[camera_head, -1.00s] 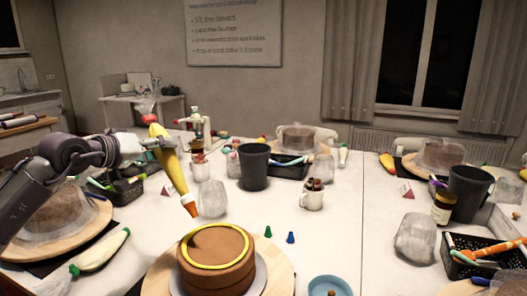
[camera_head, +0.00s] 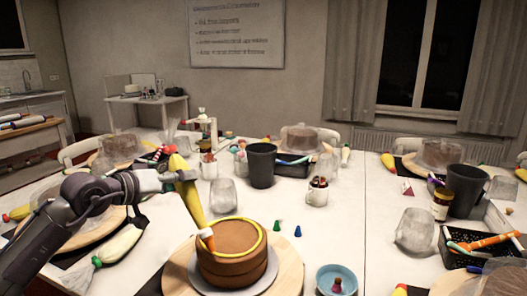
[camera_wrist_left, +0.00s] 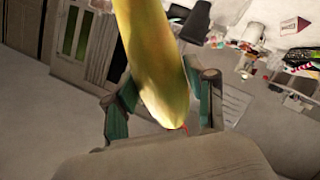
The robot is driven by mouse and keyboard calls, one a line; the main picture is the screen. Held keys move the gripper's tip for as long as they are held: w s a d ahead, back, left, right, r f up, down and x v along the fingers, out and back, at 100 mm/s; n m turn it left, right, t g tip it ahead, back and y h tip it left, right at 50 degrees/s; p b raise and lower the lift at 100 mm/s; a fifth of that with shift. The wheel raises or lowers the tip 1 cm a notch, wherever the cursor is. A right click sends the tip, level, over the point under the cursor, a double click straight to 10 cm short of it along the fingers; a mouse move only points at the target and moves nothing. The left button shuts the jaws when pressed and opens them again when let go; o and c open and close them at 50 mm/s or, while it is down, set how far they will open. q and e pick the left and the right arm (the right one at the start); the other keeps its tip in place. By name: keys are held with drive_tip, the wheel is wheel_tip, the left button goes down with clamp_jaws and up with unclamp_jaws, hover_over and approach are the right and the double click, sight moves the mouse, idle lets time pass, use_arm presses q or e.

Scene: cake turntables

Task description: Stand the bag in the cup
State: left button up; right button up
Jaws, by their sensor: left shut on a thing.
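My left gripper (camera_head: 180,176) is shut on a yellow piping bag (camera_head: 193,205), which is tilted with its orange nozzle (camera_head: 207,239) pointing down. The nozzle is at the left part of the yellow ring on the brown cake (camera_head: 238,268); I cannot tell whether it touches. In the left wrist view the bag (camera_wrist_left: 152,60) passes between the fingers (camera_wrist_left: 163,108). A dark, tall cup (camera_head: 262,166) stands behind the cake, and a clear glass (camera_head: 222,196) stands nearer. A similar dark cup (camera_head: 464,190) is at the right. My right gripper is not in view.
A white mug (camera_head: 317,196) with brown items stands right of the near dark cup. A blue bowl (camera_head: 337,272) is in front. A whitish bag (camera_head: 118,244) lies at the left.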

sight(195, 209)
use_arm(q)
drive_tip(key=shift+m+g+h, duration=0.3)
drive_tip(key=shift+m+h, duration=0.1)
drive_tip(key=shift+h, duration=0.1)
drive_tip(key=s+d+f+p, duration=0.1)
drive_tip(key=s+d+f, duration=0.3)
drive_tip(key=f, duration=0.1)
drive_tip(key=shift+p, duration=0.35)
drive_tip(key=s+a+f+n+y+p, duration=0.1)
drive_tip(key=s+f+p, duration=0.1)
drive_tip(key=s, duration=0.9)
drive_tip(key=s+a+f+n+t+y+p, duration=0.1)
drive_tip(key=s+a+f+p, duration=0.1)
drive_tip(key=s, duration=0.9)
drive_tip(key=f+p, duration=0.1)
drive_tip(key=p, duration=0.1)
drive_tip(key=shift+s+f+t+p, duration=0.15)
drive_tip(key=shift+f+t+p, duration=0.15)
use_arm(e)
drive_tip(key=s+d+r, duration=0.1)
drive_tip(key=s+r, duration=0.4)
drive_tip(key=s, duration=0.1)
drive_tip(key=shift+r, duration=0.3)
use_arm(q)
drive_tip(key=shift+a, duration=0.1)
